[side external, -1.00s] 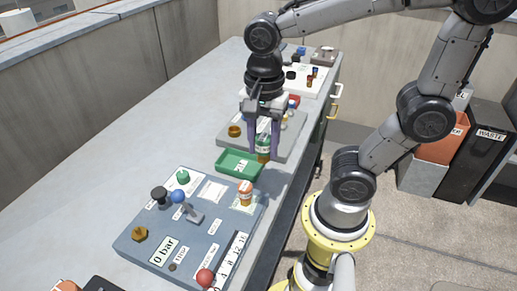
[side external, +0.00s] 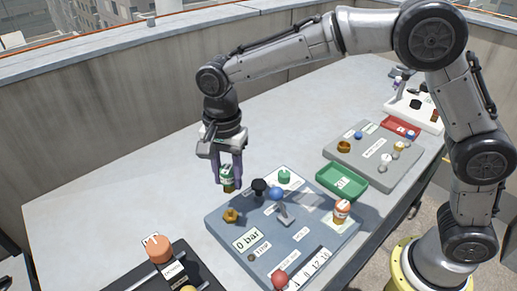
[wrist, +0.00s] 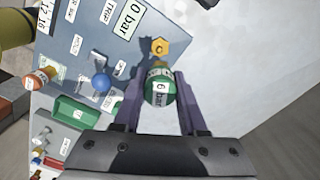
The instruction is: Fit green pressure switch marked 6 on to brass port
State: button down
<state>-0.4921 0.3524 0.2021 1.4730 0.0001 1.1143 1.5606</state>
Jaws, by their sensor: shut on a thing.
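The green pressure switch, its white label reading "6 bar" (wrist: 160,87), is upright between the purple fingers of my gripper (wrist: 158,100). The side view also shows the switch (side external: 227,178) in my gripper (side external: 228,183). The brass port (side external: 231,215) is a hex fitting at the left corner of the blue-grey board (side external: 300,250). In the wrist view the port (wrist: 160,47) shows bare, just beyond the switch. The switch is apart from the port; its exact height above the table I cannot tell.
A black knob (side external: 259,186), a blue ball-topped lever (side external: 277,194) and a green cap (side external: 284,176) stand near the port. An orange-topped switch (side external: 342,211) is at the board's right. A green tray (side external: 345,182) lies behind.

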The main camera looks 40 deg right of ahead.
aim_at(230, 210)
jog(key=shift+s+a+f, duration=0.15)
jog(key=shift+a+f, duration=0.1)
jog(key=shift+f, duration=0.2)
jog(key=shift+s+a+f, duration=0.15)
jog(key=shift+a+f, duration=0.05)
jog(key=shift+f, duration=1.85)
jog(key=shift+f, duration=1.3)
jog(key=shift+c, duration=1.9)
grip_release()
notch_tip(230, 210, up, 14)
jog(key=shift+f, duration=0.1)
